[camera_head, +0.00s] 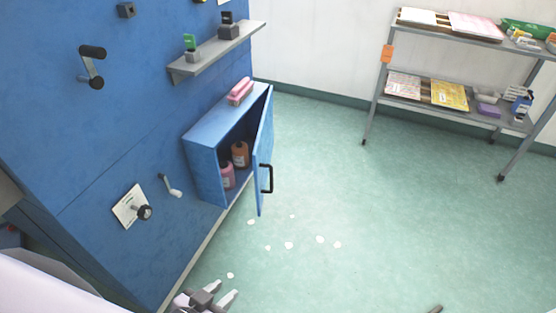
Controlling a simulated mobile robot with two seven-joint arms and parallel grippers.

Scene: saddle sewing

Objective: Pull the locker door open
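The blue locker (206,160) is fixed low on the blue wall panel. Its door (264,150) stands well open, swung out to the right, with a black handle (267,178) on its outer face. Inside are a pink bottle (228,177) and an orange-brown bottle (240,155). My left gripper (227,290) is at the bottom edge, below the locker and apart from the door. Its fingers are spread with nothing seen between them. A small dark tip (436,309) at the bottom edge may be part of my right gripper; the rest is out of frame.
A pink item (240,91) lies on the locker top. A grey wall shelf (220,52) hangs above it. Levers and a knob (144,212) stick out of the panel. A metal rack (450,108) stands at the back right. White scraps (289,245) lie on the otherwise clear green floor.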

